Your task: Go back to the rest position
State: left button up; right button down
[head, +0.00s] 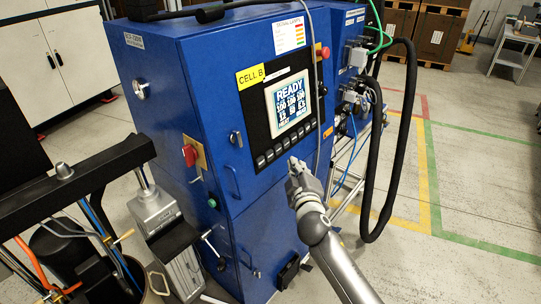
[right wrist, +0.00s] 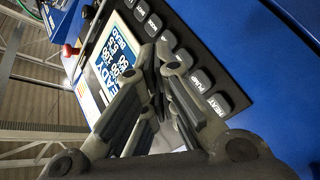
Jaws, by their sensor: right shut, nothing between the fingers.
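The blue cabinet (head: 185,120) of the drum pump stands in the middle of the head view. Its tilted black control panel has a lit screen (head: 289,102) reading READY and a row of buttons (head: 275,153) below it. My right gripper (head: 294,165) is in front of the panel's lower edge, fingers pointing up towards the buttons. In the right wrist view the fingers (right wrist: 165,75) are shut and empty, close in front of the buttons (right wrist: 205,80); I cannot tell whether they touch. The screen (right wrist: 115,60) also shows there. My left gripper is not in view.
A red switch (head: 189,155) sits on the cabinet's side. A black hose (head: 408,130) hangs at its right. Frame and cables (head: 75,200) crowd the lower left. Clear floor with yellow and green lines (head: 470,180) lies at the right.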

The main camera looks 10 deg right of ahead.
jog(key=s+f+m+g+y+b, duration=0.1)
jog(key=s+f+g, duration=0.3)
jog(key=f, duration=0.9)
jog(key=s+f+m+g+b, duration=0.1)
jog(key=s+f, duration=0.5)
jog(key=f, duration=0.7)
jog(key=s+f+g+y+b, duration=0.1)
jog(key=s+f+g, duration=0.35)
jog(key=f, duration=0.95)
jog(key=s+f+m+g+b, duration=0.1)
jog(key=s+f+g, duration=0.1)
jog(key=s+f, duration=0.6)
jog(key=s+d+f+m+g+b, duration=0.1)
jog(key=s+f, duration=0.7)
jog(key=s, duration=1.3)
jog(key=s+d+f+m+g+b, duration=0.1)
jog(key=s+f+m+g, duration=0.2)
jog(key=s+f, duration=0.5)
jog(key=s, duration=0.7)
jog(key=shift+s+f+g, duration=0.15)
jog(key=shift+f+g, duration=0.15)
jog(key=shift+g, duration=0.05)
